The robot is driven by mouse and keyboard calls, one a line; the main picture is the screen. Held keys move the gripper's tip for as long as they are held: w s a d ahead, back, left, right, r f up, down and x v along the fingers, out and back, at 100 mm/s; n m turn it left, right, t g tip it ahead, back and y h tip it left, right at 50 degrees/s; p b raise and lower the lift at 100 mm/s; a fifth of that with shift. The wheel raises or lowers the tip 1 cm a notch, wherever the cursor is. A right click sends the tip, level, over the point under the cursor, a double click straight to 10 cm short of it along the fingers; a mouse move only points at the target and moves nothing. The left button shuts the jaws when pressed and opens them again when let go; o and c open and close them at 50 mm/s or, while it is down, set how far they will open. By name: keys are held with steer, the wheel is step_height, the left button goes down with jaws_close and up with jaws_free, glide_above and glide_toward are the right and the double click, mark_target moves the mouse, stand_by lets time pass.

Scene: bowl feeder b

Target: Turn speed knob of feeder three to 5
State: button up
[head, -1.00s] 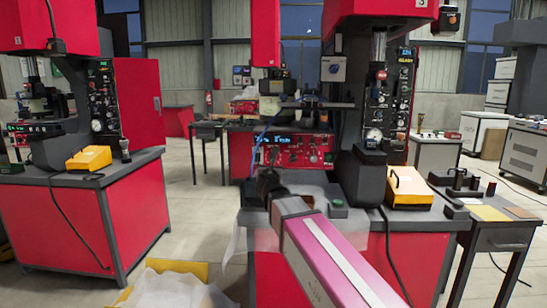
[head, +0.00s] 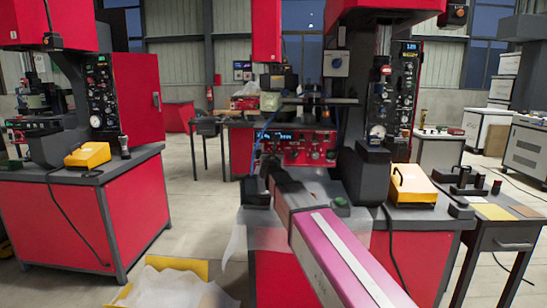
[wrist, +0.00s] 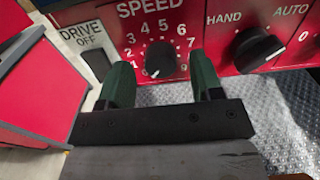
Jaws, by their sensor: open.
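The speed knob (wrist: 160,58) is a black round knob on a red panel in the wrist view, under the word SPEED and ringed by white numbers. A small light mark shows at its lower left edge; its exact setting is unclear. My gripper (wrist: 166,80) is open, with one dark green finger to the lower left of the knob and the other to its lower right. I cannot tell whether either finger touches it. In the head view, the red control panel (head: 308,152) with a lit blue display is just past the end of my arm.
A second black knob (wrist: 256,50) marked HAND and AUTO sits to the right. A dark DRIVE OFF switch (wrist: 95,64) is at the left. A ridged metal plate (wrist: 285,105) lies below the panel. A yellow box (head: 412,186) stands on the bench at the right.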

steer(key=shift+w, duration=0.5)
steer(key=c, duration=0.9)
steer(key=shift+c, duration=0.2)
